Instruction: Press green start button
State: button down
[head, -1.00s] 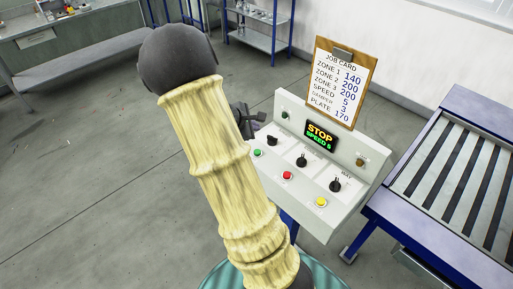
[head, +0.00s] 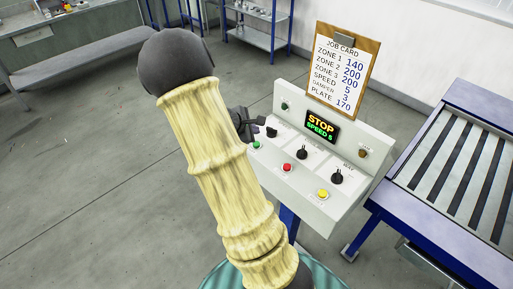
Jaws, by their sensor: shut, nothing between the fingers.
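The green button (head: 256,145) sits at the left end of the front row on the white sloped control panel (head: 308,207). The arm's yellow sleeve partly borders it. My gripper (head: 258,121) is dark and shows only in part behind my arm. It appears shut and empty, at the panel's left side, above the green button and close to the left black knob (head: 271,131). I see no contact with the button. The panel display (head: 321,127) reads STOP and SPEED 5.
A red button (head: 288,167), a yellow button (head: 323,194) and more black knobs share the panel. A job card (head: 343,75) stands behind it. A blue-framed roller conveyor (head: 450,170) is at the right. Open floor (head: 80,180) lies at the left.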

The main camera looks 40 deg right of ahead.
aim_at(254, 145)
jog(key=shift+f+b, duration=1.3)
jog(key=shift+f, duration=0.25)
dwell(0.9)
jog(key=shift+f+b, duration=0.35)
jog(key=shift+b, duration=0.25)
jog(key=shift+f+b, duration=0.5)
jog(key=shift+b, duration=0.05)
dwell(0.6)
dwell(0.4)
jog(key=shift+r+p, duration=0.7)
jog(key=shift+r, duration=0.2)
jog(key=shift+s, duration=0.15)
jog(key=shift+r, duration=0.1)
